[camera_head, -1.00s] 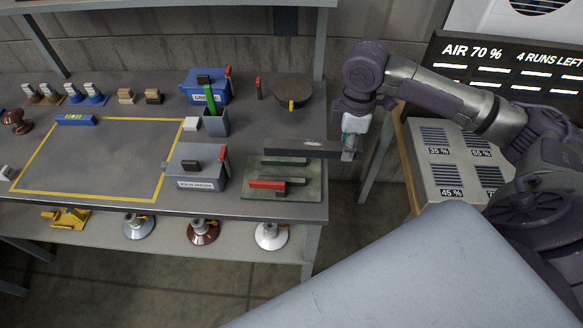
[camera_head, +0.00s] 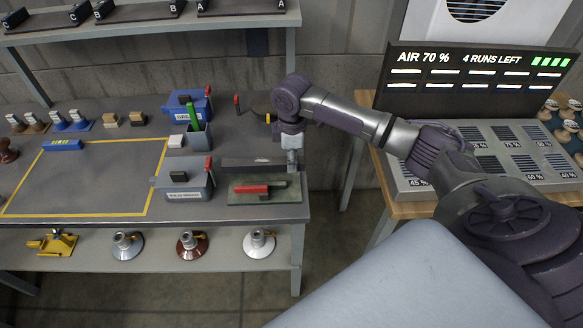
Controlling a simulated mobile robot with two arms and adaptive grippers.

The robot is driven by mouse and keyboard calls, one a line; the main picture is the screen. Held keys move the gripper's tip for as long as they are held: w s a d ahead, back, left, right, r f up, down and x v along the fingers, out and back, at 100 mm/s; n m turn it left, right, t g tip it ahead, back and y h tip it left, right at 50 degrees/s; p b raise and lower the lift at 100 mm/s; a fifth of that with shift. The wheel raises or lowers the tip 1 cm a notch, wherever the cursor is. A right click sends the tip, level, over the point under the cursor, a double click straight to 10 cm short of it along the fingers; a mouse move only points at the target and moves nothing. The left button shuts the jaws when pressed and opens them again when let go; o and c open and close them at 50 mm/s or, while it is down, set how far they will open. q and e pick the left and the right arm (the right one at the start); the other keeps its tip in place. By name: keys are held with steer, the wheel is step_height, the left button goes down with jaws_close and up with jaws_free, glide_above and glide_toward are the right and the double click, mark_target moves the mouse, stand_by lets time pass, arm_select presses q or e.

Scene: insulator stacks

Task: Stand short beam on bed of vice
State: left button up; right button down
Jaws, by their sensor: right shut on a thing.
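A dark grey short beam (camera_head: 250,162) lies level in my right gripper (camera_head: 292,160) and points left from it. The gripper is shut on the beam's right end. It is at the right edge of the workbench, just behind the vice. The vice (camera_head: 285,196) has a green base and a red bar along its front, and sits at the bench's front right corner. The beam is at the rear of the vice in this view; whether it touches the vice I cannot tell. My left gripper is out of view.
A grey box (camera_head: 186,196) with a red lever stands left of the vice. Behind are a blue box (camera_head: 184,104), a grey cup (camera_head: 197,140) with a green bar, and a white block (camera_head: 176,141). A yellow-outlined area (camera_head: 85,185) is mostly clear. A screen (camera_head: 478,80) stands right.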

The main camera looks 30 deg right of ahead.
mark_target(292, 177)
step_height(292, 177, down, 3)
steer(key=shift+f, duration=0.2)
steer(key=shift+f+p, duration=0.25)
steer(key=shift+p, duration=0.05)
steer(key=shift+f, duration=0.15)
steer(key=c, duration=0.8)
jaws_free()
steer(key=shift+c, duration=0.2)
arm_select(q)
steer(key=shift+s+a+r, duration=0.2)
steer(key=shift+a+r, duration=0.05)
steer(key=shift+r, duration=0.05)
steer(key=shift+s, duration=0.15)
arm_select(e)
steer(key=shift+r, duration=0.35)
arm_select(q)
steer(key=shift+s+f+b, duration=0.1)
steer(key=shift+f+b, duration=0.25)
steer(key=shift+b, duration=0.05)
arm_select(e)
step_height(292, 177, up, 12)
steer(key=shift+f, duration=0.25)
